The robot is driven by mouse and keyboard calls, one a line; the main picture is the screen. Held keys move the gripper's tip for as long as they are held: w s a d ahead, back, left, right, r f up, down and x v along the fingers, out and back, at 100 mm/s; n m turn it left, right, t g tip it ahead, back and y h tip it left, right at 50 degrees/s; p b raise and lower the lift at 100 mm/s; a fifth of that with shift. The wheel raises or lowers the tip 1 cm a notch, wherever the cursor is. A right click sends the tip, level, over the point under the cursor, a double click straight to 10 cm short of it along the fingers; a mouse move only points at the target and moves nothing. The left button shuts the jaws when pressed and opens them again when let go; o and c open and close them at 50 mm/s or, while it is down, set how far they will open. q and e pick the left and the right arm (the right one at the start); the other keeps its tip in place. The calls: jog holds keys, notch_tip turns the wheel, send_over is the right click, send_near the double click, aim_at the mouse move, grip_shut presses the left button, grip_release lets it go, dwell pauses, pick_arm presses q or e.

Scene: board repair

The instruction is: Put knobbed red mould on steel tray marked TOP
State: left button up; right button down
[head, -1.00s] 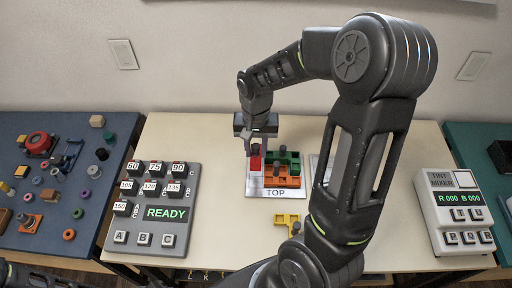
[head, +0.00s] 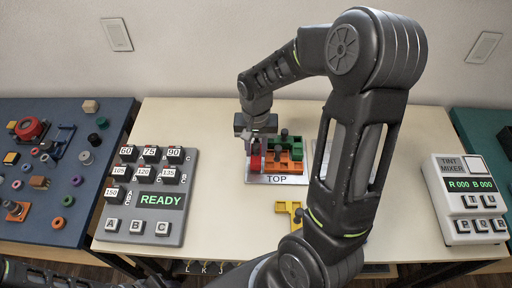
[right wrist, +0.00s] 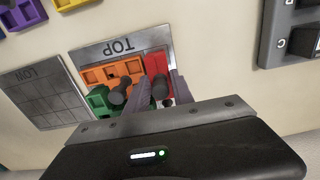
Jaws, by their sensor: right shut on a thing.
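My right gripper (head: 255,146) is shut on the knobbed red mould (head: 254,163), its fingers pointing down at the knob. The red mould is at the left part of the steel tray marked TOP (head: 277,180), beside the orange mould (head: 286,166). In the right wrist view the red mould (right wrist: 157,64) shows within the tray's (right wrist: 120,47) outline, close along the orange mould (right wrist: 103,76). I cannot tell whether it rests fully on the tray. My left gripper is not in view.
A green mould (head: 298,146) is behind the orange one. A yellow mould (head: 287,209) lies in front of the tray. A tray marked LOW (right wrist: 45,92) lies beside it. A READY keypad box (head: 147,196) stands left, a tint mixer (head: 462,199) right.

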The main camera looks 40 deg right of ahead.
aim_at(256, 145)
jog(key=shift+f+b, duration=0.4)
jog(key=shift+f, duration=0.1)
dwell(0.4)
jog(key=c, duration=1)
grip_release()
jog(key=shift+r, duration=0.1)
jog(key=shift+r, duration=3.85)
